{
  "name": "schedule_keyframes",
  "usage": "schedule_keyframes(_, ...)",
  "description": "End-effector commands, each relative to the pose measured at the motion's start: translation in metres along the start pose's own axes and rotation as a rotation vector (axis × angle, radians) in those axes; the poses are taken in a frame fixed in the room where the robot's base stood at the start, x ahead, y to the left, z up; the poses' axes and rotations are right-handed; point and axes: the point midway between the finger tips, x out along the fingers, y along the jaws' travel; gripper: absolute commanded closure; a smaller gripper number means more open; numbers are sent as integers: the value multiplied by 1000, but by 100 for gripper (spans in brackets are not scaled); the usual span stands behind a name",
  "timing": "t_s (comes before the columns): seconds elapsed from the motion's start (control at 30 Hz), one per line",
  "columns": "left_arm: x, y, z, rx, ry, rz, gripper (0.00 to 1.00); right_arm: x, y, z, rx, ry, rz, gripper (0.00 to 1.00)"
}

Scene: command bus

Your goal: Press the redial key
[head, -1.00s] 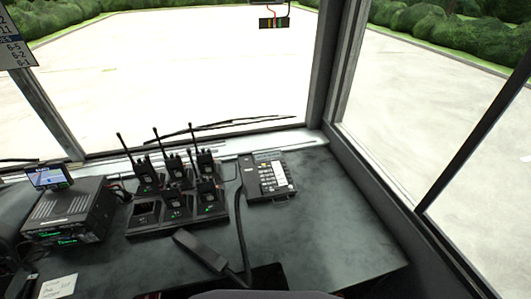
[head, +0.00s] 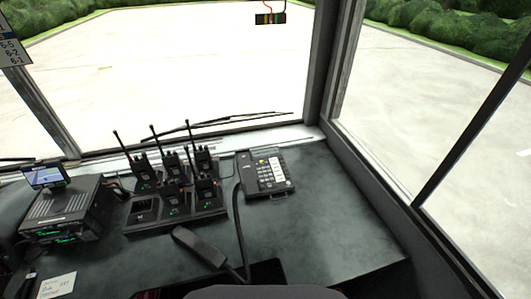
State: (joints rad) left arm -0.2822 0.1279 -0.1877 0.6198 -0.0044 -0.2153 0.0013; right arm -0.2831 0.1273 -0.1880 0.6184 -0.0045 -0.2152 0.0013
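A dark desk phone (head: 264,174) with light keys and a white label strip sits on the dark counter, right of the radio charger. The redial key cannot be told apart from the other keys at this size. The handset (head: 199,249) lies off the phone, on the counter in front of the charger, with its black cord (head: 240,225) running beside the phone. Neither of my grippers shows in the head view.
A charger rack (head: 176,216) with several handheld radios stands left of the phone. A radio unit (head: 64,211) with a small screen (head: 45,175) is at far left. A paper note (head: 56,286) lies at front left. The counter (head: 340,220) right of the phone is clear.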

Motion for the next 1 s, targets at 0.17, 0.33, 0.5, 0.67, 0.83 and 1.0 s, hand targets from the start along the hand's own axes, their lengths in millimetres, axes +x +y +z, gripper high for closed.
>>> schedule_keyframes(0.17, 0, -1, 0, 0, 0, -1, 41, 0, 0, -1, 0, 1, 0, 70)
schedule_keyframes(0.33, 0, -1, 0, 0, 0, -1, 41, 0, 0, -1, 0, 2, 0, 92)
schedule_keyframes(0.5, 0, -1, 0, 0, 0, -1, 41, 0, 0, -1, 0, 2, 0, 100)
schedule_keyframes(0.67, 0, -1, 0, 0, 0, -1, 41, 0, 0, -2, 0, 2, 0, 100)
schedule_keyframes(0.83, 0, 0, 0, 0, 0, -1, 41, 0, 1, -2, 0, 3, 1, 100)
schedule_keyframes(1.0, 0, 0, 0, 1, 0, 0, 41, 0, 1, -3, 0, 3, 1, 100)
